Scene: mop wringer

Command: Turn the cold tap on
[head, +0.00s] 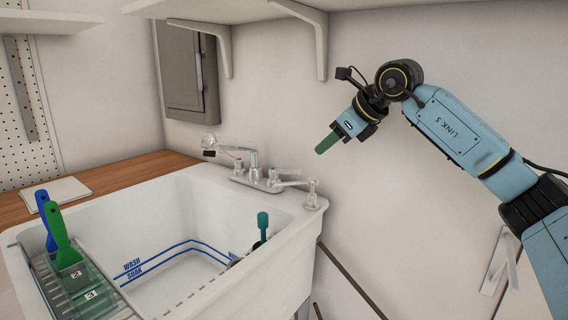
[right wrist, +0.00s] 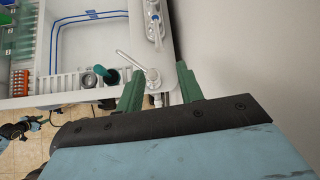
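The chrome faucet (head: 253,168) stands on the rim at the sink's back right, its spout reaching left over the basin. Its right handle (head: 274,177), with a blue mark, looks like the cold tap; a blue mark also shows on the faucet in the right wrist view (right wrist: 155,18). The left handle (head: 238,165) has a reddish mark. My right gripper (head: 325,146) is in the air above and right of the faucet. In the right wrist view its green fingers (right wrist: 158,70) are apart and empty. My left gripper is out of view.
A post with a thin rod (head: 312,196) stands on the rim right of the faucet; it shows between my fingers in the right wrist view (right wrist: 152,76). The white sink (head: 190,200) holds a rack with green and blue tools. Shelf brackets hang above; the wall is behind.

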